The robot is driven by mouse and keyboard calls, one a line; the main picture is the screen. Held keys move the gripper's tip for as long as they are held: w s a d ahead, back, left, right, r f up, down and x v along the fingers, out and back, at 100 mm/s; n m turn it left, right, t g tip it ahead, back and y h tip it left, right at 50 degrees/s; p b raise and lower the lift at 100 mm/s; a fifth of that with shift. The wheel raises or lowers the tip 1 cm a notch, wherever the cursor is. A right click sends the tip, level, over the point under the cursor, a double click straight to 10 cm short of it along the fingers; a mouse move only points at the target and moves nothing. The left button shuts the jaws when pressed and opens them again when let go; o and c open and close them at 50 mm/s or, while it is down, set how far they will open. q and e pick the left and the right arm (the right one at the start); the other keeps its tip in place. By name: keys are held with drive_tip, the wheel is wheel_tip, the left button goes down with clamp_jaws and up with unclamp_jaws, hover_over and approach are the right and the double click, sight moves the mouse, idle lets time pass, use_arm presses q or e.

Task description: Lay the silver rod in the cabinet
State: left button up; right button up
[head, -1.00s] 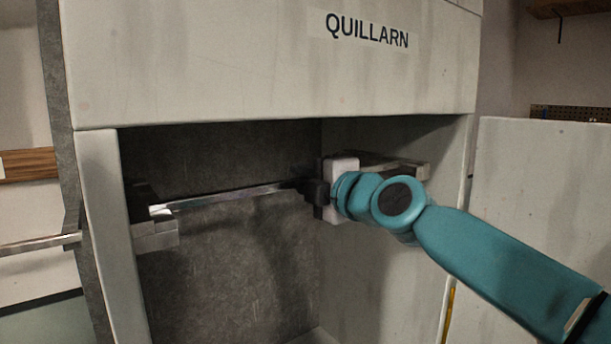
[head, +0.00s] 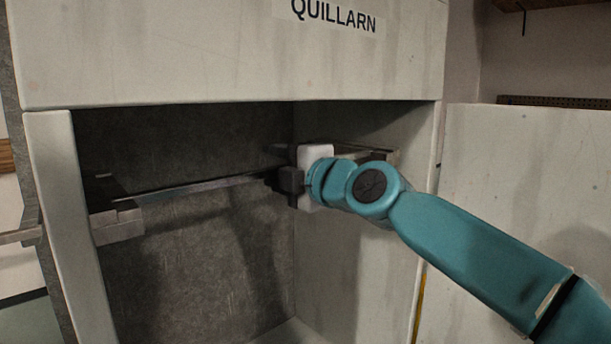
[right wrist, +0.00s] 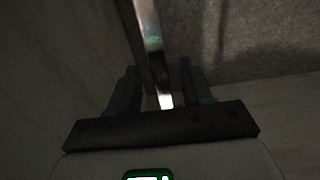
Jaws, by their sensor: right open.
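The silver rod (head: 205,187) lies nearly level across the cabinet (head: 190,60), inside its opening. Its left end is at a grey ledge (head: 118,226) on the left wall. Its right end is hidden at my right gripper (head: 285,181). The right gripper is inside the opening, its fingers open to either side of the rod. In the right wrist view the rod (right wrist: 150,45) runs between the two spread fingers (right wrist: 160,82), with a gap visible beside it. Whether the rod's right end rests on the right-hand ledge (head: 378,156) cannot be seen. My left gripper is not in view.
The cabinet's side walls and the upper panel lettered QUILLARN bound the opening closely. Below the rod the cabinet is empty. A grey bar (head: 18,236) sticks out left of the cabinet. A pale panel (head: 525,190) stands at the right.

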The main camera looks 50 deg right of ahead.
drive_tip(key=s+a+b, duration=0.1)
drive_tip(key=s+b, duration=0.3)
drive_tip(key=s, duration=1.1)
drive_tip(key=shift+s+a, duration=0.15)
drive_tip(key=shift+a, duration=0.2)
